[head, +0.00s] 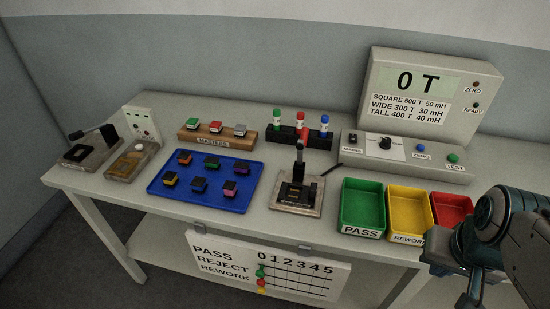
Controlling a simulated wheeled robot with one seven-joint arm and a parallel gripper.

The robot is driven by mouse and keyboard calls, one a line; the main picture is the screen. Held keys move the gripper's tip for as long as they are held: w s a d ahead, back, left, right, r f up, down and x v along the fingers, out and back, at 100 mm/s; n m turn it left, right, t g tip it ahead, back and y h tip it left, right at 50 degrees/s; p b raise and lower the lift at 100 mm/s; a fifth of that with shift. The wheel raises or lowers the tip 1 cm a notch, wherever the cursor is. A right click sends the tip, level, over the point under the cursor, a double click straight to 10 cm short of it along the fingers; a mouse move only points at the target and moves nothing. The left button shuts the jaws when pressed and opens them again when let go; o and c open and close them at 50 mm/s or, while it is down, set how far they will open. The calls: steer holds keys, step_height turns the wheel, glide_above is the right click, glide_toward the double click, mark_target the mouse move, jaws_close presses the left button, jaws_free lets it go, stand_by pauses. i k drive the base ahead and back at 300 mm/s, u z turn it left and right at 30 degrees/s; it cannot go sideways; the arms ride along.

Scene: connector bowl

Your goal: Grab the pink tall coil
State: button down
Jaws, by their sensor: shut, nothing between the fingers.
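Several small dark coils with coloured tops stand on the blue tray (200,206), in two rows. The coil at the tray's front right (230,188) has a pinkish-purple look; another at the back right (242,168) looks purple. At this size I cannot tell for sure which is the pink tall one. My gripper (466,298) is at the lower right edge of the view, partly hidden by my arm. It is shut and empty, far to the right of the tray and in front of the bins.
A test fixture with an upright lever (299,165) stands right of the tray. Green (362,205), yellow (408,212) and red (451,207) bins stand further right. Behind are a wooden masters block (217,138), a marker rack (312,136) and a meter reading 0 T (420,95).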

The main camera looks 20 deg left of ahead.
mark_target(230, 191)
steer(key=z, duration=0.25)
steer(key=i, duration=0.2)
steer(key=u, duration=3.9)
steer(key=i, duration=1.45)
steer(key=z, duration=2.35)
